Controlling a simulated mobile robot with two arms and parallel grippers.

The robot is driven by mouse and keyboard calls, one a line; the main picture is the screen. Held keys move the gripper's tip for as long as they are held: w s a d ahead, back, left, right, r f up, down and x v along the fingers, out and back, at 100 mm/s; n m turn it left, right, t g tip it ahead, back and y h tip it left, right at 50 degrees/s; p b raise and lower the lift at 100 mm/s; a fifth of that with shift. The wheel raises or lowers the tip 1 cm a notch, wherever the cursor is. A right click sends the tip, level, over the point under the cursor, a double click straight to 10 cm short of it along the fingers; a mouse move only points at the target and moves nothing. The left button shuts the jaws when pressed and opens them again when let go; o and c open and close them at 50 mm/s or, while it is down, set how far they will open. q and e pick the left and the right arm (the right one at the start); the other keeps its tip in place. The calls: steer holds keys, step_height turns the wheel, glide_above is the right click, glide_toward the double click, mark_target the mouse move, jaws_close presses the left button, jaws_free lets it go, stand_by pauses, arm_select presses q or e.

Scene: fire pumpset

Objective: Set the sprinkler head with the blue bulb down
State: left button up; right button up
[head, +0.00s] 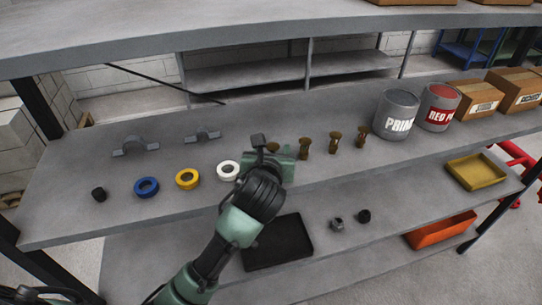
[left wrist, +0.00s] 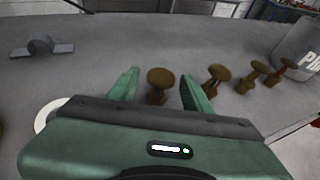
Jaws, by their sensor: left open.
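Several brown, brass-like sprinkler heads stand upright in a row on the grey shelf (head: 330,190). One sprinkler head (left wrist: 160,80) shows between the two green fingers of my left gripper (left wrist: 159,88); in the head view it (head: 272,147) is mostly hidden by the gripper. The gripper is open, with a gap on both sides of this head. The others (left wrist: 217,75) (head: 305,146) (head: 334,143) (head: 362,137) stand to the right. I cannot make out a blue bulb on any of them. My right gripper is not in view.
White (head: 228,171), yellow (head: 187,178) and blue tape rolls (head: 146,187) lie left of the gripper. Paint cans (head: 396,115) (head: 438,106) and cardboard boxes (head: 473,97) stand right. A black tray (head: 278,243), yellow tray (head: 476,172) and orange bin (head: 442,230) sit lower. Another shelf hangs above.

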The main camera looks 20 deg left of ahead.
arm_select(q)
steer(key=b+v, duration=0.2)
steer(key=v, duration=1)
steer(key=shift+w+f, duration=0.1)
steer(key=shift+f, duration=0.05)
